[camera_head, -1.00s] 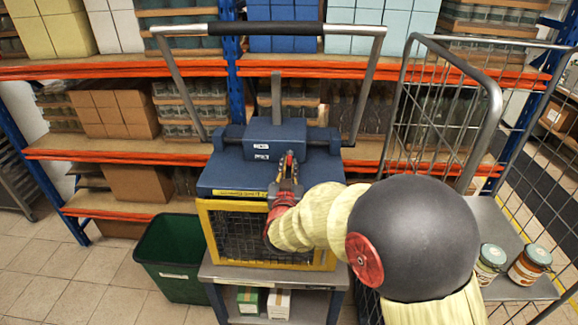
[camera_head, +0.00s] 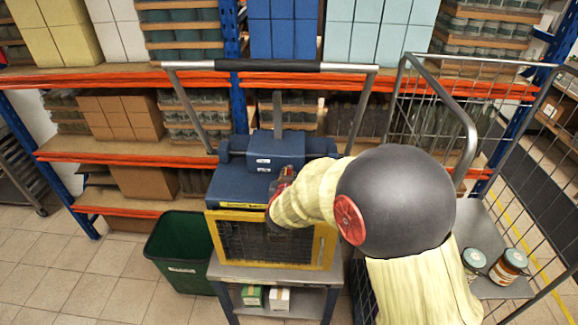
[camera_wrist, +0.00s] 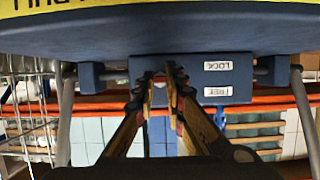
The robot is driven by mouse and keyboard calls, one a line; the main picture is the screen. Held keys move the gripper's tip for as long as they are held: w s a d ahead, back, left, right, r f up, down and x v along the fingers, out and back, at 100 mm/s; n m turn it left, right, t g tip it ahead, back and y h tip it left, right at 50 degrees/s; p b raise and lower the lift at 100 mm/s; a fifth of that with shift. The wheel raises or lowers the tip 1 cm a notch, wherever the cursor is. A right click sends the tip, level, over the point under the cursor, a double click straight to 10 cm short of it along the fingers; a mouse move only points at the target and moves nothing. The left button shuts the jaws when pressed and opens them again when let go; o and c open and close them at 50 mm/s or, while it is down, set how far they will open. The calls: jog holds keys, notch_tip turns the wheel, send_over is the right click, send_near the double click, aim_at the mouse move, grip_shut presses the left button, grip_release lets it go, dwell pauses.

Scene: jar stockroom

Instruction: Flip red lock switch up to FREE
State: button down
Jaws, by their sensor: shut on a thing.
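The blue machine (camera_head: 235,188) has a raised blue housing (camera_head: 290,150) with two white labels. In the wrist view the labels appear upside down: LOCK (camera_wrist: 228,66) and FREE (camera_wrist: 228,91). My gripper (camera_wrist: 162,76) has its fingertips close together at the blue housing, beside the labels. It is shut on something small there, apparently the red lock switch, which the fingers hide. I cannot tell the switch's position. In the head view, my wrist covers most of the gripper (camera_head: 282,178).
A metal handle with a black grip (camera_head: 268,66) arches above the machine. A yellow-framed mesh guard (camera_head: 320,262) is below. A green bin (camera_head: 180,262) stands left, a wire cage trolley (camera_head: 440,90) with two jars (camera_head: 509,264) right. Shelves (camera_head: 130,150) fill the back.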

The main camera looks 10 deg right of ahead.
jog(key=shift+w+d+r+g+y+p, duration=0.15)
jog(key=shift+r+g+p, duration=0.35)
jog(key=shift+p, duration=1.95)
jog(key=shift+a+r+g+y+p, duration=0.2)
jog(key=shift+g+p, duration=0.5)
jog(key=shift+p, duration=1.8)
jog(key=shift+w+d+r+g+y+p, duration=0.2)
jog(key=shift+r+g+p, duration=0.35)
jog(key=shift+p, duration=1.9)
jog(key=shift+s+f+p, duration=0.1)
jog(key=shift+p, duration=0.6)
jog(key=g+p, duration=0.1)
jog(key=p, duration=0.2)
jog(key=shift+g+y+p, duration=0.25)
jog(key=shift+g+p, duration=0.1)
jog(key=shift+p, duration=1)
jog(key=c, duration=1.8)
grip_release()
jog(key=shift+f, duration=0.1)
jog(key=shift+c, duration=0.2)
